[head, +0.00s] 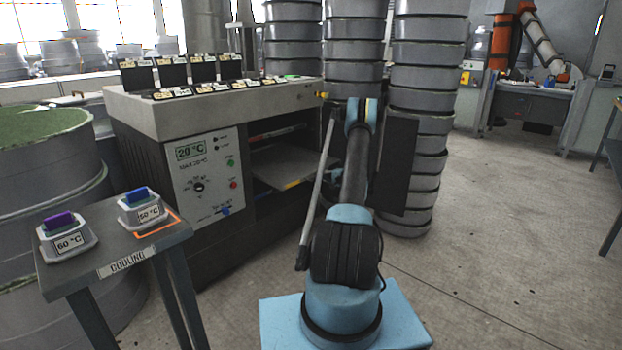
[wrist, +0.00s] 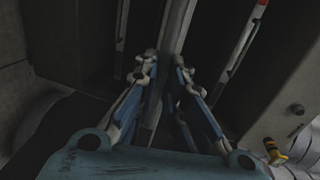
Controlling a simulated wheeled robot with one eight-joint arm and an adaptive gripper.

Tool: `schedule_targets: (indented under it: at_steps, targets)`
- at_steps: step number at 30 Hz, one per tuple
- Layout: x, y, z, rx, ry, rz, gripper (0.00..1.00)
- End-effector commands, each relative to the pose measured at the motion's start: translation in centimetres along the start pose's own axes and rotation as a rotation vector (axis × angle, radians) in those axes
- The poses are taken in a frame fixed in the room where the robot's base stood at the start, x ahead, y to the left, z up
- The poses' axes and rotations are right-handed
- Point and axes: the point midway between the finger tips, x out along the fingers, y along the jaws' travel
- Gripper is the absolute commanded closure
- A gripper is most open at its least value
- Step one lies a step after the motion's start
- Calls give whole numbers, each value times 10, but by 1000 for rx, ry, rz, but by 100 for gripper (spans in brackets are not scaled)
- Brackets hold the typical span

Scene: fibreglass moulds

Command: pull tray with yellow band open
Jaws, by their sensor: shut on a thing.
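In the head view the dark cabinet (head: 140,150) stands open at its front. A flat grey tray (head: 283,162) sits level in the opening, with a small yellowish mark on its front edge. In the wrist view my gripper (wrist: 168,85) is shut on a grey bar-like edge (wrist: 178,25), seen edge-on, which appears to be this tray. No yellow band shows on the gripped part.
A dark door panel (head: 397,165) stands open right of my arm. A cooling stand (head: 110,250) is at the front left.

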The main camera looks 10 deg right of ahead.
Motion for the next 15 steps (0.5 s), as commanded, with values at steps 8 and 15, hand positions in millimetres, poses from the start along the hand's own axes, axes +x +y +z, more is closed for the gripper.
schedule_targets:
  at_steps: [8, 15]
  targets:
    - [-45, 11, -3, -2, 0, 3, 100]
    - [-59, 14, -3, -2, -1, 3, 100]
